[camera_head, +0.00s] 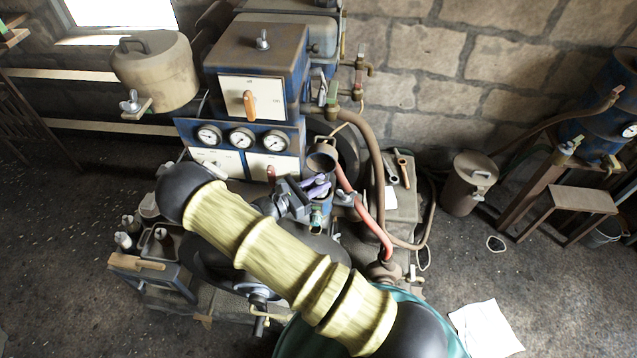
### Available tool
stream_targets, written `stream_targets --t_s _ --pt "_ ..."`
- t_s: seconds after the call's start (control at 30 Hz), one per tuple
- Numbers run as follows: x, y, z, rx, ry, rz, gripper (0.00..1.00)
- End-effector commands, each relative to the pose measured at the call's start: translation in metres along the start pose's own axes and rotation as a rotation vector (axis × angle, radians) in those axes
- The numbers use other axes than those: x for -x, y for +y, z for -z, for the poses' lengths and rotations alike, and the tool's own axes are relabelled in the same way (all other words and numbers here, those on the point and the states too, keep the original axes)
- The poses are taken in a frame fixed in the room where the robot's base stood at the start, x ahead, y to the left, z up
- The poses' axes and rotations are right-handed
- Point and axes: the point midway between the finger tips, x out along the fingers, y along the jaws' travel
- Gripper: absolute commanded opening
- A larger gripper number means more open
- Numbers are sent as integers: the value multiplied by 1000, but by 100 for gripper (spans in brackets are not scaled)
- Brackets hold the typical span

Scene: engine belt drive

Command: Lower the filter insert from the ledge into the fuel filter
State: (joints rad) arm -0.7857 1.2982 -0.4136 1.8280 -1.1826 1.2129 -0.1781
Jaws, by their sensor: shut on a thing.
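My gripper (312,189) is at the middle of the engine, at the end of my arm. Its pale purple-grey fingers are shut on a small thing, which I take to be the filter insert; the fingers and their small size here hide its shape. Just below the fingers is a small blue body with a greenish lower part, which looks like the fuel filter (322,216). The gripper covers its top, so I cannot tell whether the insert is above its opening or partly inside. The ledge cannot be made out clearly.
A brown open cup (322,154) stands just behind the gripper. A red hose (366,214) and a brown hose (376,150) run close on the right. The gauge panel (241,138) rises behind left. A grey bench top (403,205) with small tools lies right.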

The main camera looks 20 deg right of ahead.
Motion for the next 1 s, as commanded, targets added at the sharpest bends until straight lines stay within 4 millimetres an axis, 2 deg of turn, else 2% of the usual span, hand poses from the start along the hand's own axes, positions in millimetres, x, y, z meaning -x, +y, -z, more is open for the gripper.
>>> stream_targets --t_s 0.27,0.3,0.4,0.77,0.87,1.0 --pt "0 0 1 0 -1 0 0" --pt "0 0 1 0 -1 0 24" --pt "0 0 1 0 -1 0 44" --pt "3 0 2 0 1 -1 44" --pt "11 1 3 0 1 -4 44" --pt "32 1 4 -2 2 -5 44"
